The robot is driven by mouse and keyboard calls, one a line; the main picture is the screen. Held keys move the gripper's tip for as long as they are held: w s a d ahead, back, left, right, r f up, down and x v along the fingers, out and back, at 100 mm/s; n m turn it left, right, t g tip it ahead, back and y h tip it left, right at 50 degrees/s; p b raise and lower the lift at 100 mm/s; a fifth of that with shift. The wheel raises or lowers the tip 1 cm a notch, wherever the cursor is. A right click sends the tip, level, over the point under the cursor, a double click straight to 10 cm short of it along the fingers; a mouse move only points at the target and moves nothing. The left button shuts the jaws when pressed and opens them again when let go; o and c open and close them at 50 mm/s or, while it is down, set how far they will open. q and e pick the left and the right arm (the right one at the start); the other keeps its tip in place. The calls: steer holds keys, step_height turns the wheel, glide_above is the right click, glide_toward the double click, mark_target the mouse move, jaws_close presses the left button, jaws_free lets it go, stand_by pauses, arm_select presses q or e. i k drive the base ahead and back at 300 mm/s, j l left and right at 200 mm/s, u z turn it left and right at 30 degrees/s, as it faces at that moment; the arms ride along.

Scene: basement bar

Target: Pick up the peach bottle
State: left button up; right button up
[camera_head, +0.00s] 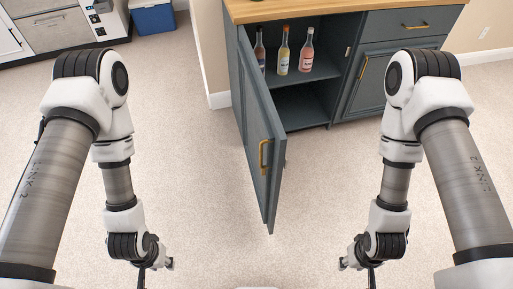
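Three bottles stand upright on the upper shelf of an open blue-grey cabinet (335,74). The right one is a pink-peach bottle (307,54) with a label too small to read. My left gripper (155,268) and my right gripper (357,268) hang low at the bottom of the view, well in front of the cabinet and away from the bottles. Their fingers are too small and cut off to judge.
The cabinet door (258,140) with a brass handle stands open toward me, left of the opening. A closed door (378,85) and a drawer (408,23) are on the right. A wooden countertop (340,8) is above. The carpet (325,190) between my arms is clear.

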mark_target(307, 53)
steer(key=i+l, duration=0.1)
steer(key=l, duration=0.55)
steer(key=i+l, duration=0.1)
steer(key=l, duration=0.6)
steer(key=i+l, duration=0.1)
steer(key=l, duration=0.55)
steer(key=i+l, duration=0.1)
steer(key=l, duration=0.55)
steer(key=u, duration=0.6)
